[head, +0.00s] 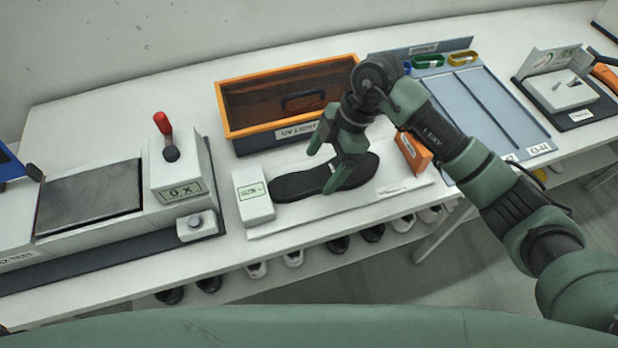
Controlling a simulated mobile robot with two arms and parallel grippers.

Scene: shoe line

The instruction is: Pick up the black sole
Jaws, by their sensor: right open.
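The black sole (300,185) lies flat on a white board (290,224) at the front middle of the table. My right gripper (321,172) is open and hangs over the middle of the sole, its fingers pointing down and to the left. One finger overlaps the sole in the picture; I cannot tell whether it touches. Part of the sole is hidden behind that finger. My left gripper is not in view.
A white box (254,203) stands at the sole's left end and an orange block (413,152) to its right. Behind is an orange-rimmed UV light box (240,133). A grey press (179,170) stands left, a blue-grey tray (490,100) right. Shoes sit on a shelf below.

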